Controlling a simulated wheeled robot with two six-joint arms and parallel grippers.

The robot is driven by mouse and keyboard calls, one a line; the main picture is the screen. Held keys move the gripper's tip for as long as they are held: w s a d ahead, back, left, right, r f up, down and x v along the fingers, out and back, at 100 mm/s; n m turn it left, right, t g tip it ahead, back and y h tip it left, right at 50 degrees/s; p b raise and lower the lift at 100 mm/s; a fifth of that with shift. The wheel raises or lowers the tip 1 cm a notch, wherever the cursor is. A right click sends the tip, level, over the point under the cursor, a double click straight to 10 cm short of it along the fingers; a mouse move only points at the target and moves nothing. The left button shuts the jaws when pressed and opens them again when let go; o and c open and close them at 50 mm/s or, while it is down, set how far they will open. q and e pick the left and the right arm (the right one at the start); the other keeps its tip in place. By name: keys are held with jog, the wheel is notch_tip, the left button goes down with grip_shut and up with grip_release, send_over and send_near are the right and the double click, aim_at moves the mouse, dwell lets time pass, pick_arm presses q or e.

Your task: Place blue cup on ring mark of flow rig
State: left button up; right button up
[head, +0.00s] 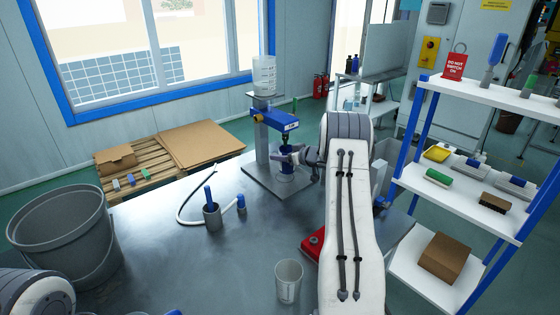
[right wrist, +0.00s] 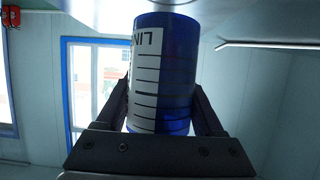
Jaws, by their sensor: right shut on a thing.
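The blue cup (head: 286,172) is at the flow rig (head: 262,150), below the rig's blue head (head: 276,118) and over its grey base plate (head: 262,182). My right gripper (head: 287,158) is shut on the cup. In the right wrist view the cup (right wrist: 176,75) is between the two dark fingers and shows a white label with scale lines. I cannot tell whether the cup touches the base plate. The ring mark cannot be made out. My left gripper is out of view; only part of my left arm shows at the lower left.
A grey bucket (head: 66,240) stands at the table's left. A small grey holder (head: 212,217) with a blue-handled tool, a hose (head: 184,205) and a clear cup (head: 288,281) are on the table. A red object (head: 313,243) sits beside my right arm. A shelf (head: 460,200) stands right.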

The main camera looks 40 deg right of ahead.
jog(key=shift+w, duration=0.65)
jog(key=shift+w+a+f, duration=0.1)
jog(key=shift+w+f, duration=0.1)
jog(key=shift+w, duration=0.05)
jog(key=shift+f, duration=1.55)
jog(key=shift+f, duration=0.1)
jog(key=shift+f, duration=0.1)
jog(key=o, duration=1.4)
jog(key=shift+o, duration=0.2)
